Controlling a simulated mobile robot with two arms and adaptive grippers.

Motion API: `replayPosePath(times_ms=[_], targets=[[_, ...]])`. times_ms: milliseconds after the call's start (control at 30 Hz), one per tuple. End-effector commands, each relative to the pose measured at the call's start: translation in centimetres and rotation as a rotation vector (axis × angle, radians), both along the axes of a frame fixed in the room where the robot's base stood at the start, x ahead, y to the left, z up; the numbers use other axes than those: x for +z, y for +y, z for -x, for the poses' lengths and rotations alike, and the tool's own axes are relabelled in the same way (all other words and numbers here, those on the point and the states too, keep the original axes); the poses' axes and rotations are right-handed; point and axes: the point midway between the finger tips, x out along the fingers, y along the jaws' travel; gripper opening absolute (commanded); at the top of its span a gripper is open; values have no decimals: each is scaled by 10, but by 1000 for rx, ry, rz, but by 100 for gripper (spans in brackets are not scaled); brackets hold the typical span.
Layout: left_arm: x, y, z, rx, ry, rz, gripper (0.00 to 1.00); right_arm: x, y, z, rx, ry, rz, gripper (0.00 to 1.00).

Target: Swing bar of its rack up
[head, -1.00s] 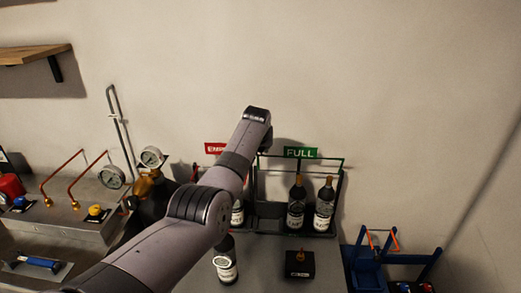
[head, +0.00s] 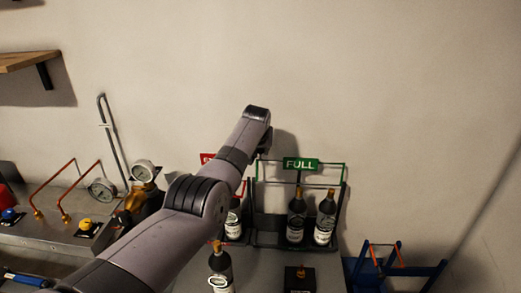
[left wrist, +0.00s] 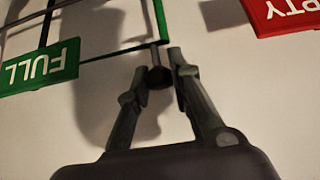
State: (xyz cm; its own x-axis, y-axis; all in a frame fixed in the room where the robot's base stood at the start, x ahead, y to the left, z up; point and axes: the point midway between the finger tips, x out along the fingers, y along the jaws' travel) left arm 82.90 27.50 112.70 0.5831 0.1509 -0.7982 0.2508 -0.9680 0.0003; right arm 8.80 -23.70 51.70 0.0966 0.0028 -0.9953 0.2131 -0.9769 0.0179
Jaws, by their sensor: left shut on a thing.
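The green bar (head: 331,163) with the green FULL sign (head: 300,164) runs along the top of the dark rack (head: 278,246) that holds two dark bottles (head: 297,214). My left arm reaches across to the bar's left end, and my left gripper (head: 266,147) is mostly hidden by its own wrist there. In the left wrist view my left gripper (left wrist: 158,66) is shut on a small dark knob (left wrist: 158,78) at the end of the green bar (left wrist: 163,20). The FULL sign (left wrist: 40,67) appears upside down there. My right gripper is out of view.
A red sign (head: 207,158) and another bottle (head: 233,218) stand left, partly behind my arm. A bottle (head: 220,268) and a black box (head: 300,279) are in front. Gauges (head: 143,171) and copper pipes are at left, blue stands (head: 372,270) at right.

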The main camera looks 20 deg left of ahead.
Motion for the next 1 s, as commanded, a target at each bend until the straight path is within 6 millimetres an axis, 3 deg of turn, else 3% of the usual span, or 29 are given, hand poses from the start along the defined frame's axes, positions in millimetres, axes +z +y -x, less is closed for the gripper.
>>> replayPosePath(times_ms=[500, 533, 833, 1000], targets=[[-2, 1, 0, 1, -2, -1, 0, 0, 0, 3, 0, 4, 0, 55], [-2, 1, 0, 1, -2, -1, 20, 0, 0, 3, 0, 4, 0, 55], [-2, 0, 0, 1, 1, -1, 40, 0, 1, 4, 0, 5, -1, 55], [-2, 0, 0, 0, 2, 1, 41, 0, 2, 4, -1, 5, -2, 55]])
